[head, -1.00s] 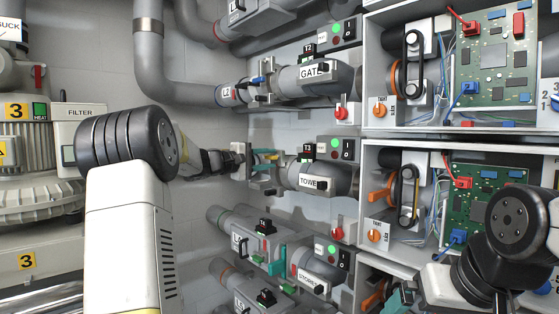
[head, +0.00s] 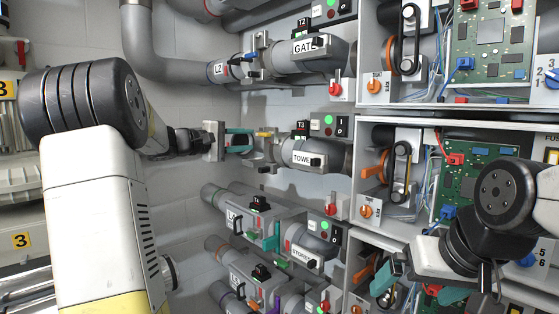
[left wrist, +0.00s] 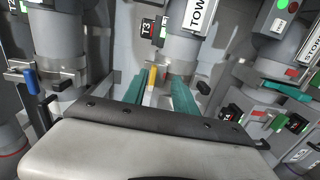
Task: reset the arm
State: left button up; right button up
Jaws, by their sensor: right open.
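My left gripper (head: 250,140) is open and empty, its teal fingers apart, just left of the T3 blower tube (head: 300,153) labelled TOWE.... In the left wrist view my left gripper (left wrist: 159,80) points at that tube (left wrist: 185,50). A yellow lever (left wrist: 152,78) shows between the fingers there; in the head view the yellow lever (head: 265,134) lies just beyond the fingertips, apparently clear of them. My right gripper (head: 415,290) is open at the lower right, its teal fingers spread wide, with nothing seen between them.
The GATE tube (head: 310,60) is above, and the STORES tube (head: 300,250) is below. Open cabinets with a green circuit board (head: 490,45), belts and orange knobs (head: 374,86) fill the right. A blue-handled lever (left wrist: 31,80) is left of my left gripper. Grey wall (head: 185,95) lies behind it.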

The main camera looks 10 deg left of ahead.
pick_arm(q)
jog(key=s+d+f+m+g+y, duration=0.1)
jog(key=s+d+f+m+g, duration=0.2)
jog(key=s+d, duration=0.45)
jog(key=s+d+f+m+g+y, duration=0.1)
jog(key=s+d+f+m+g, duration=0.15)
jog(key=s+d+f, duration=0.5)
jog(key=s+a+f+m+y, duration=0.1)
jog(key=s+f+y, duration=0.1)
jog(key=s, duration=0.4)
jog(key=s+a+f+m+g+y, duration=0.1)
jog(key=s+f+m+y, duration=0.1)
jog(key=s, duration=0.5)
jog(key=s+a+f+m+g+y, duration=0.1)
jog(key=s+f+y, duration=0.1)
jog(key=s+f, duration=0.2)
jog(key=s, duration=0.3)
jog(key=shift+a+m, duration=0.35)
jog(key=shift+f, duration=0.1)
